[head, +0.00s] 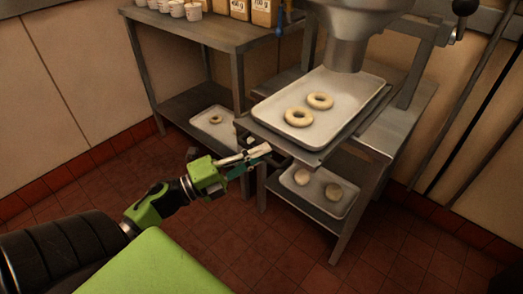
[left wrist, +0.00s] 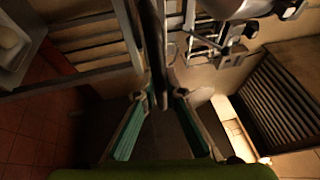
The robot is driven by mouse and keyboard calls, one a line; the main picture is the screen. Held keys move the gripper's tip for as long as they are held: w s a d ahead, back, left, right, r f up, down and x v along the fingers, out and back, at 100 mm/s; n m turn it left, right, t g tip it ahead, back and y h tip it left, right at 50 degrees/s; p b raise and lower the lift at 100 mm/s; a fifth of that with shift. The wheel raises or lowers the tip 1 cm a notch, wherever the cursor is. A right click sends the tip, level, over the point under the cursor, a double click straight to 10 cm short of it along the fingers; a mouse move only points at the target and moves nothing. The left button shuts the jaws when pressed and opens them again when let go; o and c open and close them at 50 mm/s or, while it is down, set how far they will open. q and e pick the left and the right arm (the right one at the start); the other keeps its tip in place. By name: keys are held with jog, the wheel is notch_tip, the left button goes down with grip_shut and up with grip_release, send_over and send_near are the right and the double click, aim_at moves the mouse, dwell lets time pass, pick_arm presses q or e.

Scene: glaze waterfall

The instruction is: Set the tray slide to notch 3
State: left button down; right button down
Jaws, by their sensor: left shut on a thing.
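The tray slide (head: 283,141) is a dark metal carrier under a pale tray (head: 340,124) holding two dough rings, below the steel hopper. My left gripper (head: 262,153) is at the slide's front left corner, its fingers close together on a part there. In the left wrist view my left gripper (left wrist: 160,100) has its teal fingers converging on a thin dark upright bar (left wrist: 153,50), which seems to belong to the slide. The notches and their numbers cannot be made out. My right gripper is not in view.
A lower shelf tray (head: 327,208) holds two dough pieces beneath the machine. A steel side table (head: 190,35) carries cups and labelled boxes, with another tray (head: 228,133) and one ring below. Tiled floor (head: 190,245) is open in front.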

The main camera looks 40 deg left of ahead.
pick_arm(q)
jog(key=c, duration=2.1)
grip_release()
jog(key=shift+w, duration=0.1)
jog(key=v, duration=1.2)
jog(key=shift+a+f, duration=0.1)
